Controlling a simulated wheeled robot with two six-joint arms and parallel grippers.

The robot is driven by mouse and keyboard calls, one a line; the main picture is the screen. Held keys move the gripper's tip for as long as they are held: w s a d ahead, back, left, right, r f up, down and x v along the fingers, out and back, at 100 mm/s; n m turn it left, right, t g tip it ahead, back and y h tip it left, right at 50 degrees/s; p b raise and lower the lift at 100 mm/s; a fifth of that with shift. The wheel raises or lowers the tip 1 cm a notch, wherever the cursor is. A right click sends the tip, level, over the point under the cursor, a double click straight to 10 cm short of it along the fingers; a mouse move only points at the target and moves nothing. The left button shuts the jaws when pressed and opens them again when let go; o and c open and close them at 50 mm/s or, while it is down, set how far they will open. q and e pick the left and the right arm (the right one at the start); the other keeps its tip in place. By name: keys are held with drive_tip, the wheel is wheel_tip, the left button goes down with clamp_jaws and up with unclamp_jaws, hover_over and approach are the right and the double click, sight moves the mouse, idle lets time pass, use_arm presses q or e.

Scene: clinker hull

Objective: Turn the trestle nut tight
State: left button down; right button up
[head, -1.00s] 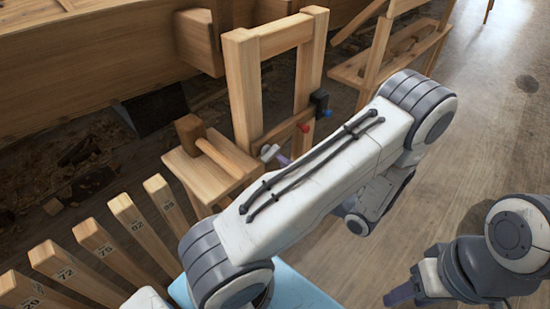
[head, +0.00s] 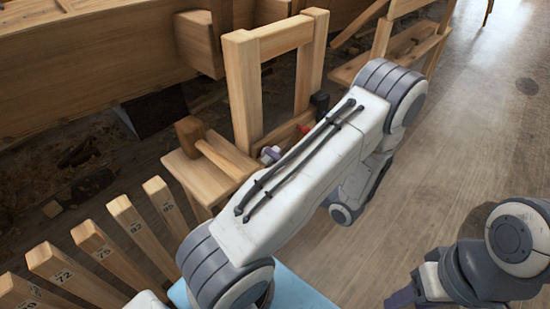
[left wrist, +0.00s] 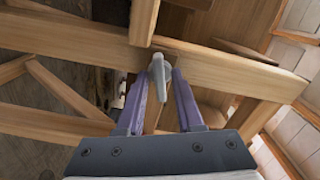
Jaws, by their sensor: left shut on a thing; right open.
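The trestle (head: 240,85) is an upright light-wood frame with a crossbar, left of my left arm in the head view. The trestle nut is a small grey winged piece (left wrist: 157,74) on the wooden beam (left wrist: 225,70) in the left wrist view. My left gripper (left wrist: 162,78) has its purple fingers on either side of the nut, shut on it. My right gripper (head: 400,298) is open and empty at the lower right, over the floor.
A wooden mallet (head: 205,143) lies on a small wooden stand (head: 187,172) close left of the trestle. Several numbered wooden pieces (head: 95,245) stand at the lower left. A black part (head: 320,101) sits on the trestle's right side. The floor (head: 455,150) on the right is clear.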

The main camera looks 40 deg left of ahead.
use_arm(q)
drive_tip(key=shift+m, duration=0.3)
drive_tip(key=m+p, duration=0.5)
drive_tip(key=m, duration=0.4)
drive_tip(key=shift+m, duration=0.3)
idle(0.3)
drive_tip(key=c, duration=0.9)
unclamp_jaws()
drive_tip(key=shift+d, duration=0.1)
